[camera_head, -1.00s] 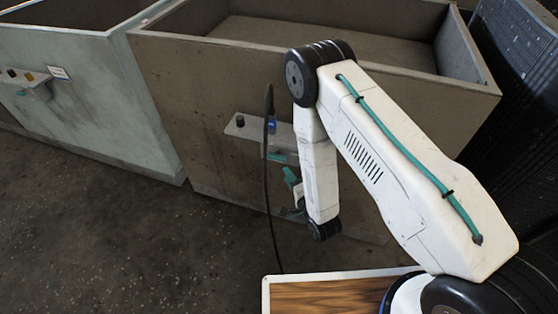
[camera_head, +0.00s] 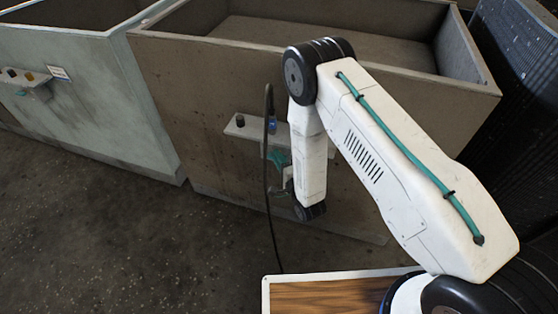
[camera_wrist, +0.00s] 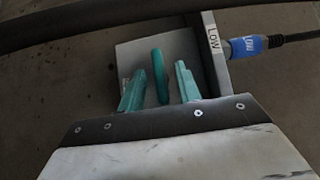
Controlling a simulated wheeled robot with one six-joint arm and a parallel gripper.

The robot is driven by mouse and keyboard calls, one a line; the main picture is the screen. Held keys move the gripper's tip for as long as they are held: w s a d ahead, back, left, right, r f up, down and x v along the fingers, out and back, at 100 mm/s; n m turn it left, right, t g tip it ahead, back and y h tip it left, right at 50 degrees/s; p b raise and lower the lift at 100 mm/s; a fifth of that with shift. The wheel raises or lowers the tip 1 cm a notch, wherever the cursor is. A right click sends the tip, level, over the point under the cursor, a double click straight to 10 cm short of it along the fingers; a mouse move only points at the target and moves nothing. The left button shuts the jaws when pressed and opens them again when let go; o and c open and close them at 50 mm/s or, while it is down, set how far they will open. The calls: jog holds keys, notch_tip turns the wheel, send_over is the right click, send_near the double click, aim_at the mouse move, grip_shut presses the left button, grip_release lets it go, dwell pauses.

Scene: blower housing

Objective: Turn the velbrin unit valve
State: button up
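The valve's teal handle (camera_wrist: 160,80) stands out from a grey bracket (camera_wrist: 130,62) in the wrist view. My gripper (camera_wrist: 159,69) has two teal fingers, one on each side of the handle. Gaps show on both sides, so it is open and does not appear to grip the handle. In the head view the teal valve (camera_head: 277,157) sits low on the front of the brown tank (camera_head: 210,110). My forearm hides most of the gripper there.
A black hose (camera_head: 267,190) hangs in front of the tank. A dark knob (camera_head: 240,120) sits on the shelf. A pale green tank (camera_head: 80,90) stands at left; the floor there is clear.

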grip_shut()
jog(key=shift+w+a+r+n+g+h, duration=0.1)
jog(key=shift+a+r+n+g+h, duration=0.05)
jog(key=shift+n+g+h, duration=1.3)
jog(key=shift+s+a+r+n+g+h, duration=0.1)
jog(key=shift+r+n+g+h, duration=0.1)
jog(key=shift+n+g+h, duration=1.05)
jog(key=shift+w+a+r+n+g+h, duration=0.15)
jog(key=shift+n+g+h, duration=0.85)
jog(key=shift+n+h, duration=0.65)
jog(key=shift+m+h, duration=0.25)
jog(key=shift+h, duration=0.1)
grip_release()
